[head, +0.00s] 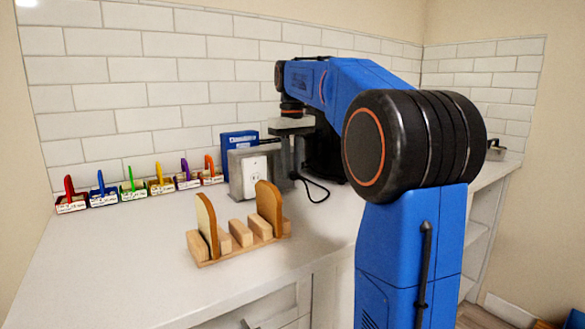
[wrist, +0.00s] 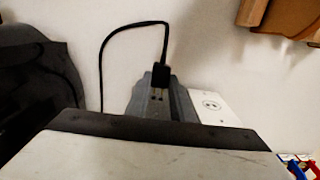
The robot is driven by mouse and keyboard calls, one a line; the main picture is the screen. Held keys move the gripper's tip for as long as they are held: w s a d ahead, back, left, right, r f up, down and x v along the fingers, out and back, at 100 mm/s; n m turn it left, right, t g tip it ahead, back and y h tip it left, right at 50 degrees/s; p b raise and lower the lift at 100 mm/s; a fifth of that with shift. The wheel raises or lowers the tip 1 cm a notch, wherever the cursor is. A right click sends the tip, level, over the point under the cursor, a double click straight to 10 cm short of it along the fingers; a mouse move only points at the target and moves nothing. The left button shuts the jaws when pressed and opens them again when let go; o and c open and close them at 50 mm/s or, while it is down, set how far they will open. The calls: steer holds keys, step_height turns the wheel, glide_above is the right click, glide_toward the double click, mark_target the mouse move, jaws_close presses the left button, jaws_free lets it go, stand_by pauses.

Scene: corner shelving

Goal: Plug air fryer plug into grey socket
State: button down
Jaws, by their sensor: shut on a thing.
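The grey socket (head: 240,182), a grey box with a white outlet plate (head: 256,168), stands on the counter near the wall. The white plate also shows in the wrist view (wrist: 212,105), right of my fingers. My gripper (head: 290,160) points down just right of the grey box in the head view. It is shut on the black plug (wrist: 160,76), whose cord loops off toward the dark air fryer (head: 325,155). The air fryer is mostly hidden by my arm and shows at the left of the wrist view (wrist: 35,65).
A blue box (head: 238,140) stands behind the grey socket. A wooden rack (head: 238,236) with bread slices stands in front. A row of small coloured, labelled holders (head: 132,186) lines the wall at left. The counter's front left (head: 110,260) is clear.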

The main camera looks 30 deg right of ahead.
steer(key=shift+w, duration=1.15)
steer(key=c, duration=1.5)
jaws_free()
steer(key=shift+o, duration=0.2)
steer(key=shift+r, duration=0.1)
step_height(320, 180, up, 12)
